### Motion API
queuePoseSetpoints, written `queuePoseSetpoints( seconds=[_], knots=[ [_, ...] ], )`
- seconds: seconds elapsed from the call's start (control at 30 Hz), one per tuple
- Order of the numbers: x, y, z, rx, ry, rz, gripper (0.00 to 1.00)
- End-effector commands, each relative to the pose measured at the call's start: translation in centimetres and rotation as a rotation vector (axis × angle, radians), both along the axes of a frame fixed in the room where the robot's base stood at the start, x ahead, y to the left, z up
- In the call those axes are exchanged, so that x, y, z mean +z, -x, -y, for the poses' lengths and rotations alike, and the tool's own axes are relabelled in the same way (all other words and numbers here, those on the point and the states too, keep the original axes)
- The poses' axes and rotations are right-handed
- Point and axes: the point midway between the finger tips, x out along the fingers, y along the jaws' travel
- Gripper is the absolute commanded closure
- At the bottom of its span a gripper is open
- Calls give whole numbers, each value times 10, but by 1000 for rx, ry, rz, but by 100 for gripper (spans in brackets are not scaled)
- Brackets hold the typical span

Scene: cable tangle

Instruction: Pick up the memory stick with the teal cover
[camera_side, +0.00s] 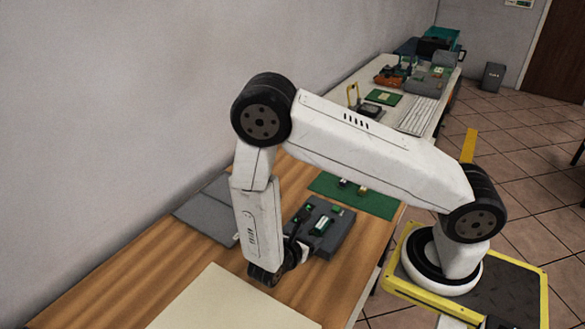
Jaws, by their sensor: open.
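My gripper (299,250) is at the lower end of my arm, low over the wooden bench, at the near left edge of a dark grey tray (341,236). It is small and partly hidden by my wrist; it is open, and I see nothing held in it. Several small green pieces lie in the tray. One is a green piece with a pale part (322,225), just right of my gripper. I cannot tell whether any of these is the memory stick with the teal cover. Part of the tray is hidden behind my wrist.
A green mat (378,205) behind the tray holds a few small parts. A flat grey panel (205,215) lies to the left, near the wall. A beige sheet (230,302) covers the front. Electronics and a white keyboard (418,117) stand far back. The bare wood (130,277) at front left is free.

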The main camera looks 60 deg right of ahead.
Motion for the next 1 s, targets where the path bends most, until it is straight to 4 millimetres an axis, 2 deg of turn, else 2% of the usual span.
queuePoseSetpoints(
  seconds=[0.27,0.7,1.0],
  knots=[
    [-1,0,4,-3,0,0,26],
    [-15,0,41,-4,-1,-1,26],
    [-19,-1,49,-1,-2,1,26]
  ],
)
